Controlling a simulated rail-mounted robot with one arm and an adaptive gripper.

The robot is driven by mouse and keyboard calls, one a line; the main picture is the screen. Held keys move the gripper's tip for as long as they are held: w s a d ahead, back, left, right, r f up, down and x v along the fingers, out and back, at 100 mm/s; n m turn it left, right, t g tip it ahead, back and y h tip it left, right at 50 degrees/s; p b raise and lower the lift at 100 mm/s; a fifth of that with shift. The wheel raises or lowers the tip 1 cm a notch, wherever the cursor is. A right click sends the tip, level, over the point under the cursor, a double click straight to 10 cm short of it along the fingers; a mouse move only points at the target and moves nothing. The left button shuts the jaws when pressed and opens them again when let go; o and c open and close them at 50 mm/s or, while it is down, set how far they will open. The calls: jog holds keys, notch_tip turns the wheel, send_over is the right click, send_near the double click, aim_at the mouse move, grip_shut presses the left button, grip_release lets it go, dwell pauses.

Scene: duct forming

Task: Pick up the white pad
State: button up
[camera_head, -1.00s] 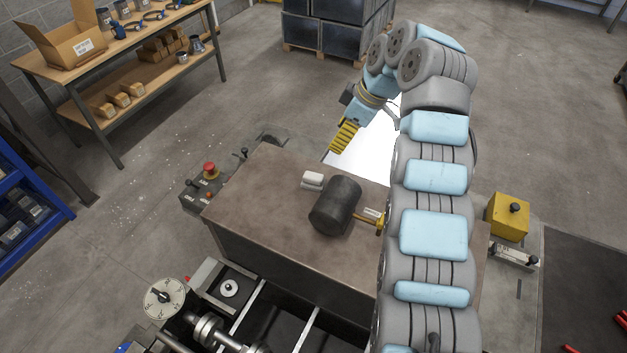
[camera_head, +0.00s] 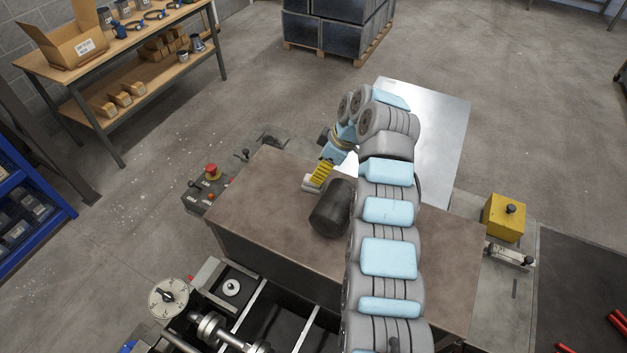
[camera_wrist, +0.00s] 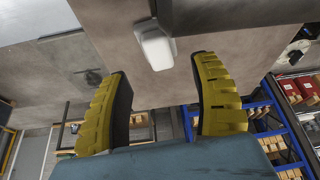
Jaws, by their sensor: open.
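The white pad (camera_head: 307,184) is a small white block on the brown tabletop (camera_head: 262,190), partly hidden by my gripper in the head view. In the wrist view the white pad (camera_wrist: 157,50) shows just beyond the fingertips, roughly between them, and apart from them as far as I can tell. My gripper (camera_head: 320,174) is at the pad's upper right in the head view. In the wrist view my gripper (camera_wrist: 162,72) has its two yellow ridged fingers spread with nothing between them.
A black mallet head (camera_head: 332,208) stands close to the pad; my arm hides its handle. A sheet of bright metal (camera_head: 440,130) lies behind my arm. A control box with a red button (camera_head: 211,172) is left of the table. A yellow box (camera_head: 506,215) is at right.

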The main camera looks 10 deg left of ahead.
jog(key=shift+p+x, duration=1.1)
jog(key=shift+x, duration=1.8)
jog(key=shift+d, duration=0.1)
jog(key=shift+c, duration=0.3)
grip_shut()
